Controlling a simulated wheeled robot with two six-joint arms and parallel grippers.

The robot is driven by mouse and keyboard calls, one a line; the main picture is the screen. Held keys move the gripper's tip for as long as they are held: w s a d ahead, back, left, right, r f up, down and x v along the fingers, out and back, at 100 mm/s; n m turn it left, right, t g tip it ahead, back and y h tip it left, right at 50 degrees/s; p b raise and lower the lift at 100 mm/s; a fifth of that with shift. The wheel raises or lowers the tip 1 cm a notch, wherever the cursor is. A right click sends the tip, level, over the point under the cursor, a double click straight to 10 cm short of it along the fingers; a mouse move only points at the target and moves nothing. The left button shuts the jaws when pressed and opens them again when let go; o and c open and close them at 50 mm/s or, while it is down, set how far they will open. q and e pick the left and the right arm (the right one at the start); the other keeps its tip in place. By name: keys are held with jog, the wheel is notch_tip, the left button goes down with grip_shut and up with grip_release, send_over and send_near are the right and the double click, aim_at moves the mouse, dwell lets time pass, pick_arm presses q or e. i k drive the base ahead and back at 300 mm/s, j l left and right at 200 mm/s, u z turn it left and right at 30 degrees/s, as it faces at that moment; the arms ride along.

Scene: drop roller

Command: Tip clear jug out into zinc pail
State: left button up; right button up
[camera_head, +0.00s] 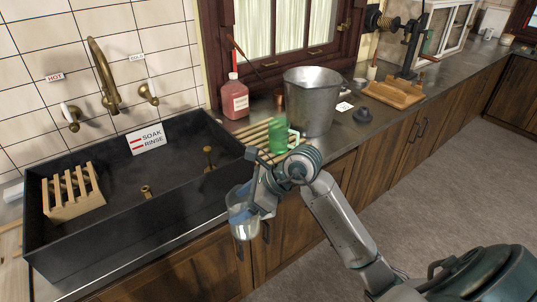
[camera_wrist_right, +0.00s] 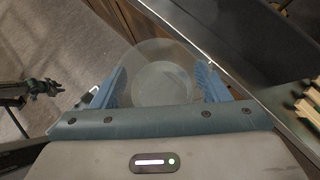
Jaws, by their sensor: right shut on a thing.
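The clear jug (camera_head: 241,222) is see-through and hangs in front of the counter edge, below counter height or near it. My right gripper (camera_head: 258,192) is shut on it. In the right wrist view the jug (camera_wrist_right: 162,84) sits between the two blue fingers of that gripper (camera_wrist_right: 163,90); its contents are unclear. The zinc pail (camera_head: 312,105) stands upright on the counter to the right of the sink, beyond my gripper and apart from the jug. A small dark jointed shape (camera_wrist_right: 32,88) at the wrist view's left edge may be my left gripper.
A green cup (camera_head: 279,136) stands on a slatted wooden rack (camera_head: 256,133) just before the pail. A red bottle (camera_head: 235,99) is behind. The dark sink (camera_head: 115,225) lies left.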

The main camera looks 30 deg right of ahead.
aim_at(311, 93)
jog(key=i+l+u, duration=0.15)
jog(key=l, duration=1.1)
jog(key=l+u, duration=0.1)
jog(key=l, duration=1.2)
